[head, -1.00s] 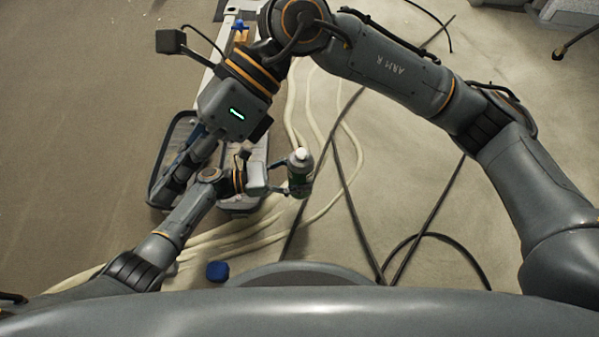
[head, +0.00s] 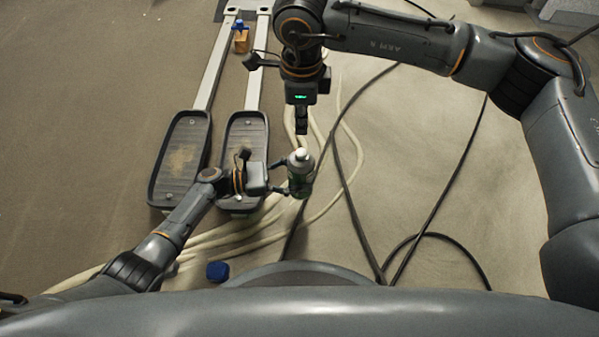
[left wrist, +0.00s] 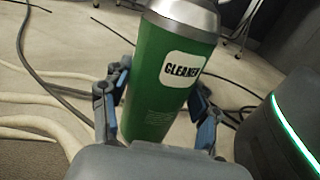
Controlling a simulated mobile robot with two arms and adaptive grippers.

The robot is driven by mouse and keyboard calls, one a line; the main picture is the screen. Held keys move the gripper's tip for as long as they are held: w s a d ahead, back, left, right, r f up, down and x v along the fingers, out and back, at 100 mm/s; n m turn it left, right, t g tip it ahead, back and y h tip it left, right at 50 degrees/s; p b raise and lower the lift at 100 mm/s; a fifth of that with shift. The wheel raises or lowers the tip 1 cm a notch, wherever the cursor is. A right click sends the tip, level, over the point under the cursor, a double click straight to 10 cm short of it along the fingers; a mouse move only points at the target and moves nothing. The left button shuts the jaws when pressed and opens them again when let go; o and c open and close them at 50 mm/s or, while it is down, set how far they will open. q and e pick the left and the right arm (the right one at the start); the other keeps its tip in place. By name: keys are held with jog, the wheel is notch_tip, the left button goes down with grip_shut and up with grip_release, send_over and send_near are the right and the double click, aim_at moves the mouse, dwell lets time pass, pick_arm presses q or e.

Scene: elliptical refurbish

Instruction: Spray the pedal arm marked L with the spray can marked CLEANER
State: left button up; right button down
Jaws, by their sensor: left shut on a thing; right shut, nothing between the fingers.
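The green spray can (head: 301,183) has a white top. In the left wrist view its label on the can (left wrist: 182,70) reads CLEANER. My left gripper (head: 288,178) is shut around its body and holds it roughly upright, right of the pedals. Two pale pedal arms lie at the left: the left arm (head: 213,72) and the right arm (head: 254,90), each ending in a dark pedal. No L mark is legible on either. My left wrist partly covers the right pedal (head: 247,133). My right gripper (head: 302,128) is shut and empty, just above the can's top.
The left pedal (head: 180,158) is uncovered, with a brownish patch. A small orange-brown block with a blue top (head: 241,40) is between the upper pedal arms. A blue object (head: 217,271) is near my base. Pale hoses and black cables (head: 352,190) cross the floor.

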aim_at(301, 152)
jog(key=shift+f, duration=2.75)
jog(key=shift+f, duration=0.25)
jog(key=shift+f, duration=0.7)
pick_arm(q)
jog(key=shift+r, duration=0.15)
pick_arm(e)
jog(key=shift+f, duration=0.3)
pick_arm(q)
jog(key=shift+d, duration=0.1)
pick_arm(e)
jog(key=shift+r, duration=2.55)
jog(key=shift+r, duration=0.1)
